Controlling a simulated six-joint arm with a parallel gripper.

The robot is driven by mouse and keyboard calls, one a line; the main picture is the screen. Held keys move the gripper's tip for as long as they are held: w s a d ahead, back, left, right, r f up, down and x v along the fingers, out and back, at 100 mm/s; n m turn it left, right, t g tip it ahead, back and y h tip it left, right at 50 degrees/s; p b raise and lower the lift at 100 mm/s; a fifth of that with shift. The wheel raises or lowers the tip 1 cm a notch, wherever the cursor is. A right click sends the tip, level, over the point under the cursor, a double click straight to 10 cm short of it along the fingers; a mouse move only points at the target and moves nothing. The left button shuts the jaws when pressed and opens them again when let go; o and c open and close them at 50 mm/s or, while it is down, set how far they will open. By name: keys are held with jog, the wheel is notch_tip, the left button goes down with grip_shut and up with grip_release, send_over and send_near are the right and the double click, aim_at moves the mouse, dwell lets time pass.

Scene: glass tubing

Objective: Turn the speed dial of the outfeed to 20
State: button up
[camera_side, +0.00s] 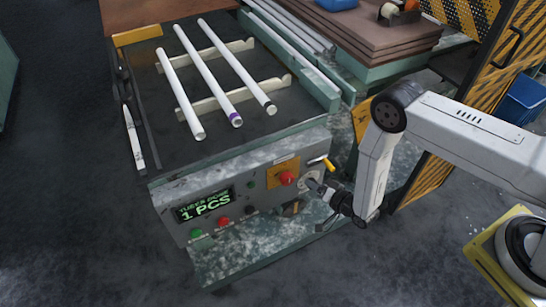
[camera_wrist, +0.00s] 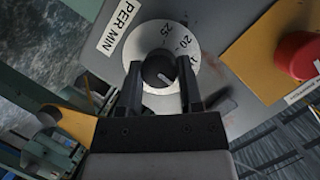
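The speed dial is a black round knob (camera_wrist: 158,71) on a white scale plate (camera_wrist: 150,35), where 25, 20 and part of what looks like 15 can be read. A pale mark on the knob points to the lower right, toward the right finger, away from the 20. My gripper (camera_wrist: 159,76) has one finger on each side of the knob and looks open; contact is not clear. The right finger hides part of the scale. In the side view my gripper (camera_side: 326,187) is at the right end of the control panel (camera_side: 235,185), in front of the scale plate (camera_side: 310,176).
A red stop button (camera_side: 286,178) on a yellow plate sits left of the dial, with a yellow-handled lever (camera_side: 329,164) above right. Several small buttons line the panel. Three white tubes (camera_side: 207,72) lie on the rack above.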

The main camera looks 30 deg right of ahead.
grip_shut()
jog(key=shift+n, duration=0.3)
jog(key=shift+a+n+h, duration=0.15)
jog(key=shift+n+h, duration=1.6)
jog(key=shift+n, duration=0.85)
jog(key=shift+a+n+h, duration=0.15)
jog(key=shift+n+h, duration=1.6)
jog(key=shift+n, duration=0.85)
